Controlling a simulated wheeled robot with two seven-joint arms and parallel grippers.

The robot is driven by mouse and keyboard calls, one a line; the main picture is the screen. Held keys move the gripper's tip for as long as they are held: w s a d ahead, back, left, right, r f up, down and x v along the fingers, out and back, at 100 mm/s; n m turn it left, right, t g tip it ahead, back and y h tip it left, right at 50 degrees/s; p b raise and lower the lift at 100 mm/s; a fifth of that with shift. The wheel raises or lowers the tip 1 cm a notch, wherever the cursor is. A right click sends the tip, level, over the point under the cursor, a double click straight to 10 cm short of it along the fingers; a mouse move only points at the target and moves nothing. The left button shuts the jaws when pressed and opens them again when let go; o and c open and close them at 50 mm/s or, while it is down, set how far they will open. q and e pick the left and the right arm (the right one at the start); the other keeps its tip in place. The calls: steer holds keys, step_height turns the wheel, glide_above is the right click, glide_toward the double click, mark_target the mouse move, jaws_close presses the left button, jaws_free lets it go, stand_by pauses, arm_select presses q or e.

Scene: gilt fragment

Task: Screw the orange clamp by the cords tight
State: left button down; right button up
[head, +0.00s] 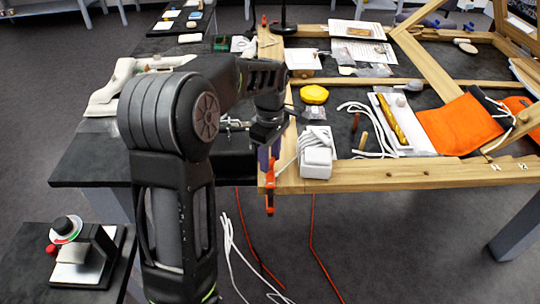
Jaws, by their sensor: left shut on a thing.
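The orange clamp (270,188) sits upright at the left front corner of the wooden frame (400,176), its lower end hanging below the frame's edge. The white cords (312,137) lie just to its right, over a white box. My left gripper (267,140) comes from above and is shut at the top of the clamp. My own arm and gripper hide part of the clamp's upper end, and the jaw contact is small and dark. My right gripper is not in view.
A yellow lump (314,94), a gilt strip on a white board (401,122) and an orange cloth (460,124) lie inside the frame. Another orange clamp (264,20) is at the far left corner. Red and white cables hang below the front edge.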

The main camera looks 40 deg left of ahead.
arm_select(q)
steer(key=m, duration=1.4)
steer(key=shift+m, duration=0.3)
steer(key=m, duration=0.3)
steer(key=shift+m, duration=0.3)
steer(key=m, duration=0.3)
steer(key=shift+m, duration=0.3)
steer(key=m, duration=0.3)
steer(key=shift+m, duration=2.1)
